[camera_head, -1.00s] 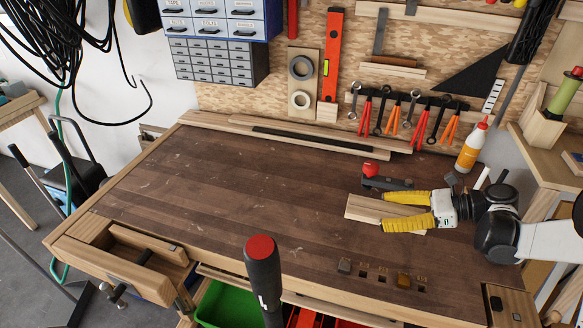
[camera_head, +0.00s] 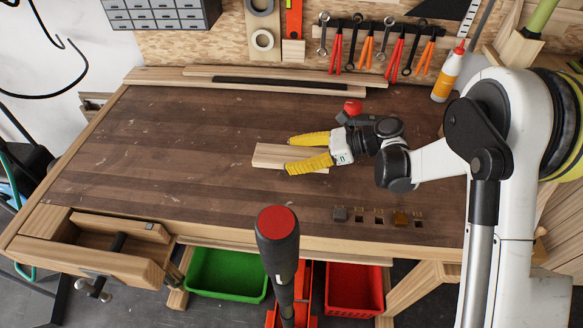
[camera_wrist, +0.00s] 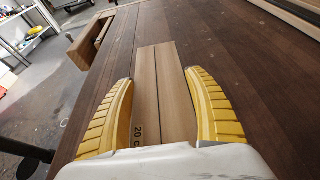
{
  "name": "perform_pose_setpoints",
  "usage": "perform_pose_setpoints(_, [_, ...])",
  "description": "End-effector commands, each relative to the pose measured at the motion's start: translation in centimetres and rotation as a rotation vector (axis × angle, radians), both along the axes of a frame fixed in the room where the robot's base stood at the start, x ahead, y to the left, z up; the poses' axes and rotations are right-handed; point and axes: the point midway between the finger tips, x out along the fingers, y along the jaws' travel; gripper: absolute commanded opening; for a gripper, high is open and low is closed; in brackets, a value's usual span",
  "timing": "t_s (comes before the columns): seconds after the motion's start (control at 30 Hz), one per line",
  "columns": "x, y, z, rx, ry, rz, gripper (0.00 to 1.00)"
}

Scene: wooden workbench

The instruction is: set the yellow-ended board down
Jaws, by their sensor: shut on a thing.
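My gripper (camera_head: 291,154) is shut on a pale wooden board (camera_head: 268,153), with one yellow finger along each long side. The board's free end points left in the head view. In the wrist view the board (camera_wrist: 158,62) runs straight ahead between the fingers (camera_wrist: 158,78). It shows a lengthwise line and dark lettering near the palm. No yellow end shows on it; its near end is hidden by my gripper. The board lies flat over the dark workbench top (camera_head: 180,150). I cannot tell whether it touches the bench.
A red-knobbed tool (camera_head: 353,107) lies behind my gripper. Long strips (camera_head: 285,85) line the bench's back edge. A glue bottle (camera_head: 448,75) stands at back right. A red-topped handle (camera_head: 277,222) rises in front. The bench's left half is clear.

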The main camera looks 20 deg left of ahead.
Motion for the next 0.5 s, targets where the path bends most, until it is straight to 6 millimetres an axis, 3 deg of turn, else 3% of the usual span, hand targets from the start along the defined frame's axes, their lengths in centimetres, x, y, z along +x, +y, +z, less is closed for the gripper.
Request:
perform_pose_setpoints(0.13, [-0.1, 0.3, -1.0, 0.000, 0.000, 0.000, 0.29])
perform_pose_setpoints(0.33, [-0.1, 0.2, -4.1, 0.000, 0.000, 0.000, 0.29])
perform_pose_setpoints(0.5, [-0.1, 0.2, -4.1, 0.000, 0.000, 0.000, 0.29])
